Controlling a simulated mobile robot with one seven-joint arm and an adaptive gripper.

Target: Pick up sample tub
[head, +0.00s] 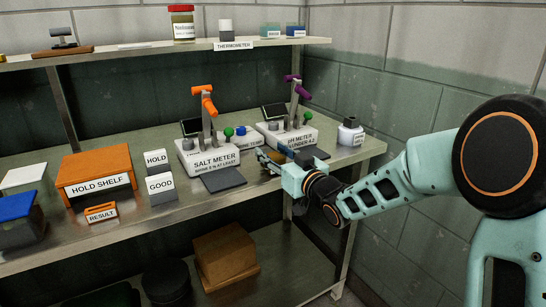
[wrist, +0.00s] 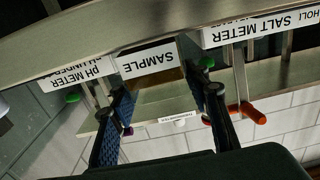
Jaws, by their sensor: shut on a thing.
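The sample tub shows in the wrist view as a white SAMPLE label (wrist: 148,60), upside down, with a tan surface beside it, between my two dark fingers. My gripper (wrist: 165,92) is shut on the tub, one finger at each side. In the head view my gripper (head: 284,158) is at the table's right part, in front of the pH meter (head: 287,136). The tub is mostly hidden there by the gripper, and I cannot tell whether it touches the table.
The salt meter (head: 208,157) with an orange handle and a dark pad (head: 222,180) stand left of my gripper. The orange hold shelf (head: 97,170) is farther left. A shelf (head: 140,50) runs above the table.

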